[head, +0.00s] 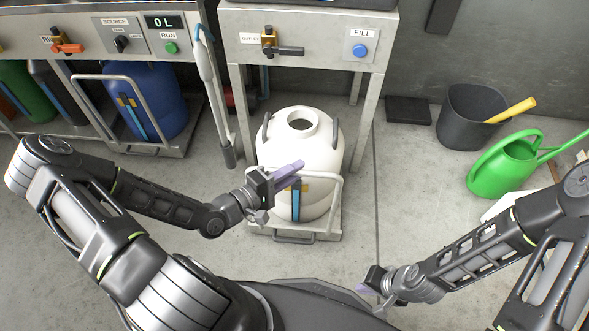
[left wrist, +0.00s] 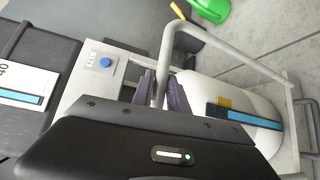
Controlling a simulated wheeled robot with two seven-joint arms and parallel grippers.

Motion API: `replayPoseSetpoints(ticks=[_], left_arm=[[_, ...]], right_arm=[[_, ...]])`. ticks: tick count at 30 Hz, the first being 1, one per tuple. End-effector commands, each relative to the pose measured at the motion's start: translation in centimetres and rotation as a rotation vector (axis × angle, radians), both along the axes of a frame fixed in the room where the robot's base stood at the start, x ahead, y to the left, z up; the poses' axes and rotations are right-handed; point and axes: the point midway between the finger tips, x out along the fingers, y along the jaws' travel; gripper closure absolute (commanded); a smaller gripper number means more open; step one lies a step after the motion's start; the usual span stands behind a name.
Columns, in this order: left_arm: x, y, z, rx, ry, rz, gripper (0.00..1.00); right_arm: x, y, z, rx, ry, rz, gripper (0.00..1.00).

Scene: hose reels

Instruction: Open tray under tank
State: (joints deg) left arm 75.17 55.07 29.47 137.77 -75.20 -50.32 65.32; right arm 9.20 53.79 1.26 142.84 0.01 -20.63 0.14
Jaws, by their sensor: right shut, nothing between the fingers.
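The white tank (head: 318,136) stands on a low grey tray (head: 275,236) between the legs of the fill bench. A pale bar handle (head: 338,190) rises from the tray in front of the tank. My left gripper (head: 289,171) is at the upper left part of this handle. In the left wrist view the handle (left wrist: 208,40) passes between my purple fingers (left wrist: 163,92), which sit close on both sides of it. The gripper hides part of the handle and the tank front in the head view. My right gripper (head: 368,287) is shut and empty, low at the right.
The fill bench (head: 305,20) with a blue button stands above the tank. A second bench with a blue tank (head: 158,100) is on the left. A black bucket (head: 468,115) and green watering can (head: 503,165) stand right. Floor around the tray's front is clear.

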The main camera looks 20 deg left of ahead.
Motion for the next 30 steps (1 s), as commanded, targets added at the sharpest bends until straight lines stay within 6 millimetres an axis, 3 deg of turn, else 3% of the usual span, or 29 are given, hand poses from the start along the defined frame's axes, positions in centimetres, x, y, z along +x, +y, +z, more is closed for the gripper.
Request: replayPoseSetpoints(ticks=[6, 17, 30], left_arm=[[0.0, 0.0, 0.0, 0.000, 0.000, -0.001, 0.62], [-0.5, 0.3, 0.1, 0.001, 0.001, 0.001, 0.62], [-5.8, 3.6, 1.0, 0.003, 0.001, 0.001, 0.62]], right_arm=[[0.0, 0.0, 0.0, 0.000, 0.000, 0.000, 1.00], [0.0, 0.0, 0.2, 0.000, 0.000, 0.000, 1.00], [-0.3, 0.3, 1.5, 0.005, 0.006, 0.008, 1.00]])
